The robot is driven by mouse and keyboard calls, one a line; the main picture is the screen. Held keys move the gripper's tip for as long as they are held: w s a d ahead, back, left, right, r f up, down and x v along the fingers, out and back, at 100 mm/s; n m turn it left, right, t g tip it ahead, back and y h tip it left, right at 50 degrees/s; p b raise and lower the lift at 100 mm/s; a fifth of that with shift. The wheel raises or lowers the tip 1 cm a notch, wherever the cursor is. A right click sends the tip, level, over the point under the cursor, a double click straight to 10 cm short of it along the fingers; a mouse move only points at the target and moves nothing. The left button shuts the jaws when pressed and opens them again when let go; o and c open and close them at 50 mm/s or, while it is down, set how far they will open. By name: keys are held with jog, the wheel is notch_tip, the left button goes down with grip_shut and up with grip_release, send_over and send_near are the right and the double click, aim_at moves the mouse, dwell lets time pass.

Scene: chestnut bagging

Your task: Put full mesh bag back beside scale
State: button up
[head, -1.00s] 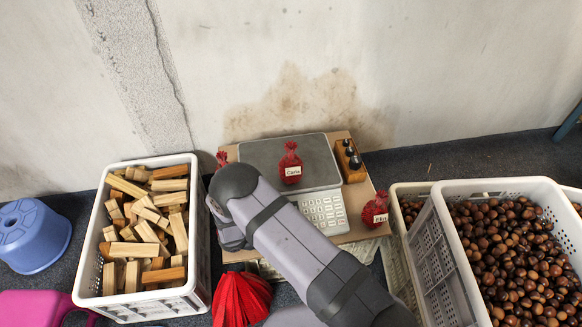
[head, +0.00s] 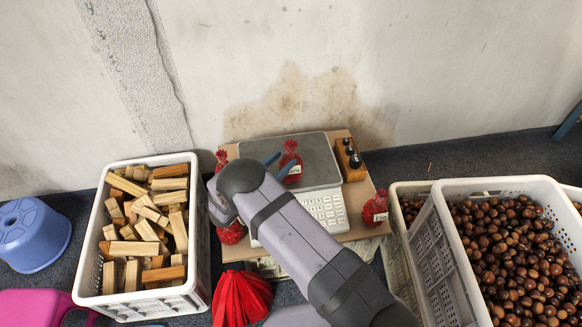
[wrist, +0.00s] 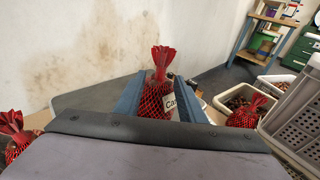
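A full red mesh bag (head: 291,158) with a white name label stands upright on the plate of the scale (head: 318,150). It also shows in the wrist view (wrist: 157,98), its tied top sticking up. My gripper (head: 279,166) has two blue fingers, which stand apart on either side of the bag in the wrist view (wrist: 160,105). The gripper is open; whether either finger touches the bag I cannot tell. The lower part of the bag is hidden behind my gripper in the wrist view.
Other red mesh bags stand on the board (head: 355,232): one right of the scale (head: 375,209), one at front left (head: 231,233), one at back left (head: 221,158). Crates hold wood (head: 84,290) and chestnuts (head: 455,262).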

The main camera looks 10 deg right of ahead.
aim_at(290, 155)
jog(key=shift+r+x, duration=0.1)
jog(key=shift+x, duration=1.2)
jog(key=shift+r+x, duration=0.15)
jog(key=shift+x, duration=1.15)
jog(key=shift+d, duration=0.1)
jog(key=shift+f, duration=0.1)
grip_shut()
